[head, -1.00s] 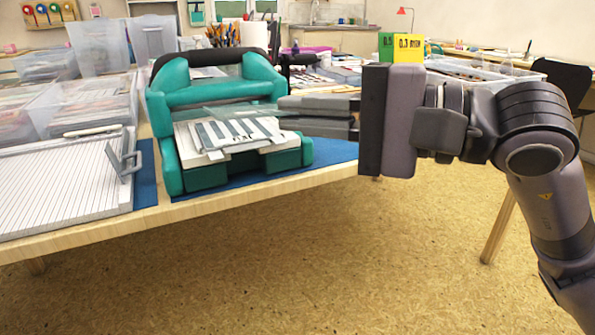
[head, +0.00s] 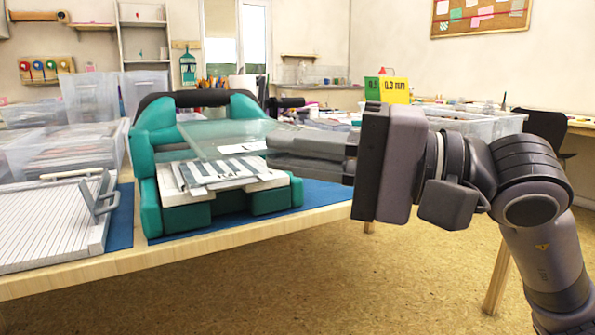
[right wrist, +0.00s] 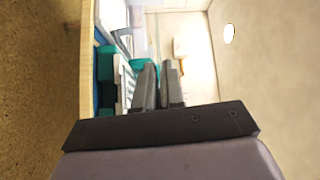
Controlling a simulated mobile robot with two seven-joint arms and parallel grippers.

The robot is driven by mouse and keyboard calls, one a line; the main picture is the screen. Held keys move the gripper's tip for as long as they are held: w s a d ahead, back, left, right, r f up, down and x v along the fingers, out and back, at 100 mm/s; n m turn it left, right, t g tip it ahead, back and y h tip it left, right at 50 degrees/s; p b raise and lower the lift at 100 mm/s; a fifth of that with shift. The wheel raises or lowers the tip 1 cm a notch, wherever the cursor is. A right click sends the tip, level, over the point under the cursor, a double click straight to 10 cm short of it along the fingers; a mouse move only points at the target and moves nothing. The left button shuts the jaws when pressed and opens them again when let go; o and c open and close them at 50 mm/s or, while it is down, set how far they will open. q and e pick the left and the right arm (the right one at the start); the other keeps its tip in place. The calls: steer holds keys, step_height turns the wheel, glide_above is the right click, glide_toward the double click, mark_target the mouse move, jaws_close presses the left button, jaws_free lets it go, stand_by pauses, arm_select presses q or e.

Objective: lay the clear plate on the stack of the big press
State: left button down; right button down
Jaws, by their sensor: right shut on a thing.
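The big press (head: 157,157) is teal with a dark top handle and stands on the table. Its stack (head: 222,176) of pale sheets and grey strips with dark lettering lies on the press bed. My right gripper (head: 270,151) is shut on the clear plate (head: 212,138) at the plate's right side. The plate is held tilted above the stack, inside the press opening, with a visible gap below it. In the right wrist view, my fingers (right wrist: 158,72) point toward the press (right wrist: 104,62); the plate is hard to make out there. My left gripper is not in view.
A ribbed white board (head: 50,222) with a metal handle lies left of the press. Clear bins (head: 68,152) stand behind it. A blue mat (head: 318,193) lies under the press. Green and yellow boxes (head: 395,90) stand behind my right gripper. The floor in front is clear.

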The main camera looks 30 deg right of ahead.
mark_target(258, 130)
steer(key=w, duration=0.5)
steer(key=w+p, duration=0.1)
steer(key=w, duration=0.4)
steer(key=shift+a+f, duration=0.15)
steer(key=shift+f+b, duration=0.75)
steer(key=shift+f, duration=0.1)
steer(key=shift+f, duration=0.2)
steer(key=shift+w, duration=0.1)
steer(key=shift+w+f, duration=1.05)
steer(key=shift+f, duration=0.2)
steer(key=shift+f, duration=0.1)
steer(key=shift+w+f, duration=0.2)
steer(key=shift+f, duration=0.4)
